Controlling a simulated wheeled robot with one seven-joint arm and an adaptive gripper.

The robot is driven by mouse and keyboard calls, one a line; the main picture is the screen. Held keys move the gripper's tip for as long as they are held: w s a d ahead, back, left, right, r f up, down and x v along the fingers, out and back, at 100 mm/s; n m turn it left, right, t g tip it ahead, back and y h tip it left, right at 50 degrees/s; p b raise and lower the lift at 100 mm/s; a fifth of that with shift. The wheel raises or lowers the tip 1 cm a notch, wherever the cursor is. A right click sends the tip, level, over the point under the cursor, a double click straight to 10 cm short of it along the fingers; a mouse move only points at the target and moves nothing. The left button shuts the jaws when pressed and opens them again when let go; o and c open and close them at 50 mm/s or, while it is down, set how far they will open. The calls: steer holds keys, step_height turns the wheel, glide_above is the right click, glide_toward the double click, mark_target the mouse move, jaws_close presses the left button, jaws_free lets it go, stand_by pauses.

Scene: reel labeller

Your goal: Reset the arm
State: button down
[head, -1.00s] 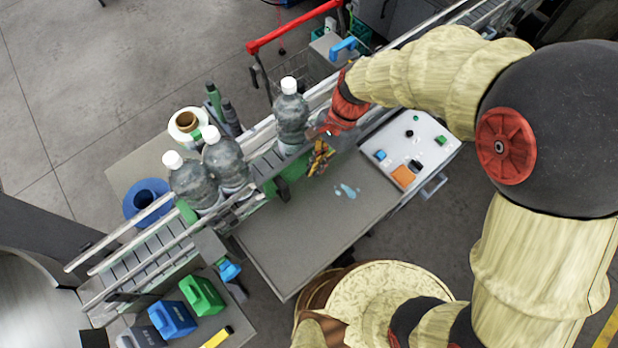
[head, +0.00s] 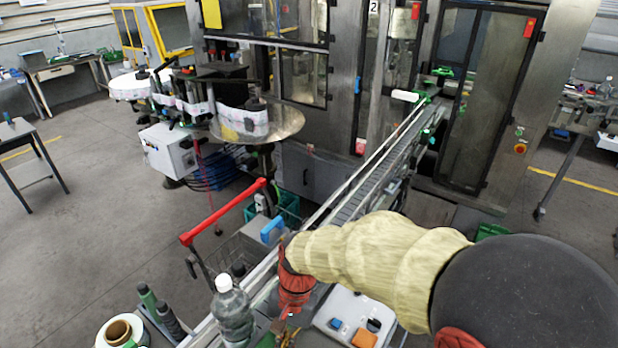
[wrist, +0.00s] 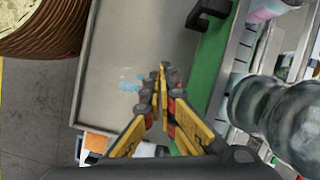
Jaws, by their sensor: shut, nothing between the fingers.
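My gripper (wrist: 162,75) shows in the wrist view with its yellow and black fingers together and nothing between them. It hangs above the grey table (wrist: 113,50) beside the conveyor. In the head view my arm comes in from the right, and the gripper (head: 286,338) is at the bottom edge, partly cut off. A clear bottle with a white cap (head: 232,312) stands on the conveyor just left of it.
The conveyor (head: 372,180) runs back to a large metal machine (head: 345,90). A red-handled cart bar (head: 222,212) stands left of it. A white control panel (head: 335,305) sits beside my wrist. A label reel machine (head: 243,122) stands at the back left. Open floor lies at the left.

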steer(key=s+d+f+n+t+b, duration=0.1)
steer(key=d+t+b, duration=0.3)
steer(key=d+b, duration=0.7)
steer(key=s+d+f+n+t+h+b, duration=0.1)
steer(key=s+d+t+b, duration=0.3)
steer(key=d+b, duration=0.7)
steer(key=shift+d+f+n+t+h, duration=0.3)
steer(key=shift+d+n+t, duration=0.25)
steer(key=shift+d, duration=0.85)
